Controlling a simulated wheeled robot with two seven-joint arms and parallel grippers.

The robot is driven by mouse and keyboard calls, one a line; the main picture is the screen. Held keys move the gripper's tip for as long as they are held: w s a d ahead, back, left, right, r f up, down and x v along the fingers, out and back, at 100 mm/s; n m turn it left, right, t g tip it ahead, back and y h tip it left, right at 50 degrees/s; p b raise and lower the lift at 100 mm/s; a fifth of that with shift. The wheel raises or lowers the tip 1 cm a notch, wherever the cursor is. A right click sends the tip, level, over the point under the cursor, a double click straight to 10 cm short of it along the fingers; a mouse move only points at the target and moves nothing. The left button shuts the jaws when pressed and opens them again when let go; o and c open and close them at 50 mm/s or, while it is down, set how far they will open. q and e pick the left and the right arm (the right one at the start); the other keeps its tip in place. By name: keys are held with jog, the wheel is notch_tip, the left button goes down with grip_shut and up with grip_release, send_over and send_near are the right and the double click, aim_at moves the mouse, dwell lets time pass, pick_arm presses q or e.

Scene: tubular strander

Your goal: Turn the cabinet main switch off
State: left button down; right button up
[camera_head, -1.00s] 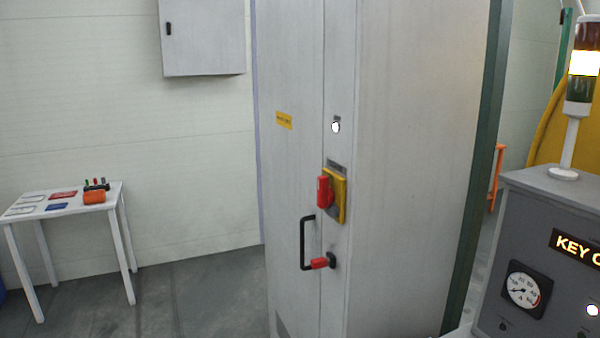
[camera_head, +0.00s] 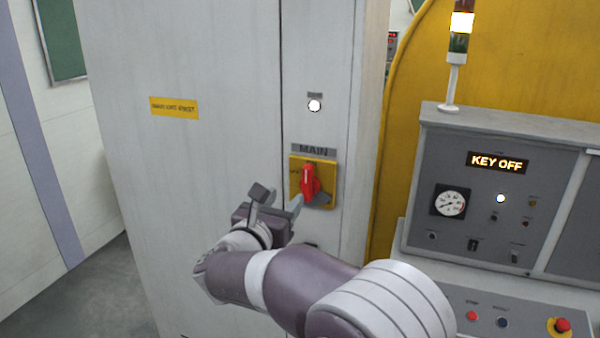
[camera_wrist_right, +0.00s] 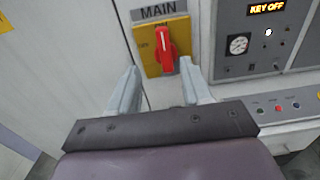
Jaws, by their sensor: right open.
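The main switch (camera_head: 309,181) is a red rotary handle on a yellow plate (camera_head: 326,166), under a MAIN label (camera_head: 314,151) on the grey cabinet (camera_head: 205,60). Its handle stands roughly upright. My right gripper (camera_head: 278,196) is open and empty, just left of and below the switch in the head view. In the right wrist view the red handle (camera_wrist_right: 166,50) shows beyond and between the two spread fingers (camera_wrist_right: 157,92), apart from them. The lower corner of the plate is partly covered by a finger in the head view. My left gripper is not in view.
A white lamp (camera_head: 314,105) glows above the switch. A control console (camera_head: 480,190) with a KEY OFF display (camera_head: 497,162), gauge and buttons stands to the right. A signal tower (camera_head: 459,45) stands on it. Floor (camera_head: 85,290) is free at the left.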

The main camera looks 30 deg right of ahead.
aim_at(306, 177)
jog(key=p+x, duration=0.4)
jog(key=x, duration=0.5)
jog(key=shift+w+d+r, duration=0.1)
jog(key=shift+w+d, duration=0.1)
jog(key=shift+d, duration=0.15)
jog(key=shift+w+d, duration=0.25)
jog(key=shift+d, duration=0.55)
jog(key=shift+a, duration=0.2)
jog(key=c, duration=0.4)
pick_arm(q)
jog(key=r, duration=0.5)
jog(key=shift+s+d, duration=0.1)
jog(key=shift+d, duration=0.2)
pick_arm(e)
grip_shut()
